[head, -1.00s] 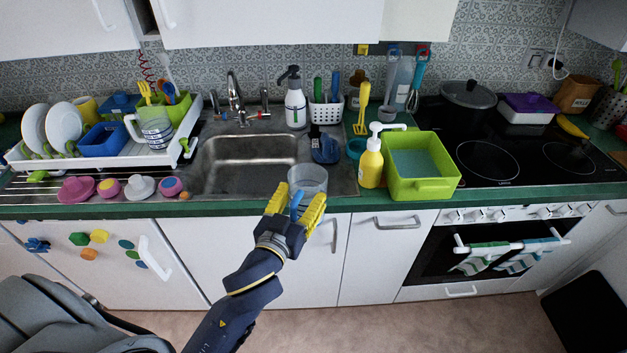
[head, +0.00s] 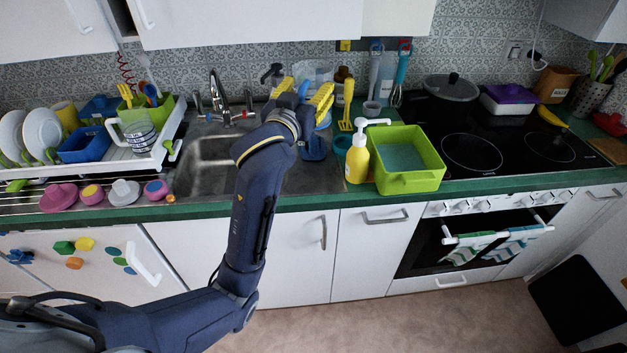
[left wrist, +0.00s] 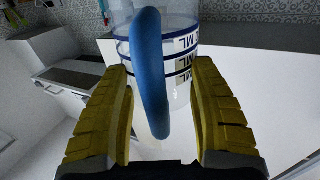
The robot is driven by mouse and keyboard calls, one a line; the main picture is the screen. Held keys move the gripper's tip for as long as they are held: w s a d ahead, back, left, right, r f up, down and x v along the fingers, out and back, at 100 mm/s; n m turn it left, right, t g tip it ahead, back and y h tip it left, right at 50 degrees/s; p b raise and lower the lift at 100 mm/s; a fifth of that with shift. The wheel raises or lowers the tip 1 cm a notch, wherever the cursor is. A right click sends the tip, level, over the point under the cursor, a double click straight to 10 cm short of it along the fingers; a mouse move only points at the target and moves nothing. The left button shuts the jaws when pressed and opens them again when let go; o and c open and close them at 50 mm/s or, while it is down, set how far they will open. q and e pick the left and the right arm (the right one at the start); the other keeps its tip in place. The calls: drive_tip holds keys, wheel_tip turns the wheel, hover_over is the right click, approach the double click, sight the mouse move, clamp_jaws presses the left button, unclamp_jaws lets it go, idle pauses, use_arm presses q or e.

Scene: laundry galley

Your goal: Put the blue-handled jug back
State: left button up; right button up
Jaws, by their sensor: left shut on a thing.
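The clear jug (head: 313,70) shows behind my left gripper (head: 305,97) in the head view, in front of the tiled wall at the back of the sink. In the left wrist view the jug (left wrist: 182,60) has dark blue bands with ML marks. Its thick blue handle (left wrist: 150,75) stands between the two yellow fingers of my left gripper (left wrist: 163,112), which is shut on it. The jug looks upright and raised above the counter. My gripper hides its lower part in the head view. My right gripper is not in view.
A white dish rack (head: 110,160) with plates and cups is left of the sink (head: 210,165). A yellow soap bottle (head: 358,160) and a green tub (head: 410,180) stand to the right.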

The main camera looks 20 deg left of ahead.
use_arm(q)
wheel_tip(320, 180, down, 21)
drive_tip(key=shift+r, duration=0.1)
idle(0.8)
drive_tip(key=o, duration=1.5)
drive_tip(key=s, duration=1.2)
drive_tip(key=shift+f, duration=0.2)
drive_tip(key=shift+a, duration=0.1)
drive_tip(key=shift+o, duration=0.5)
drive_tip(key=shift+o, duration=0.9)
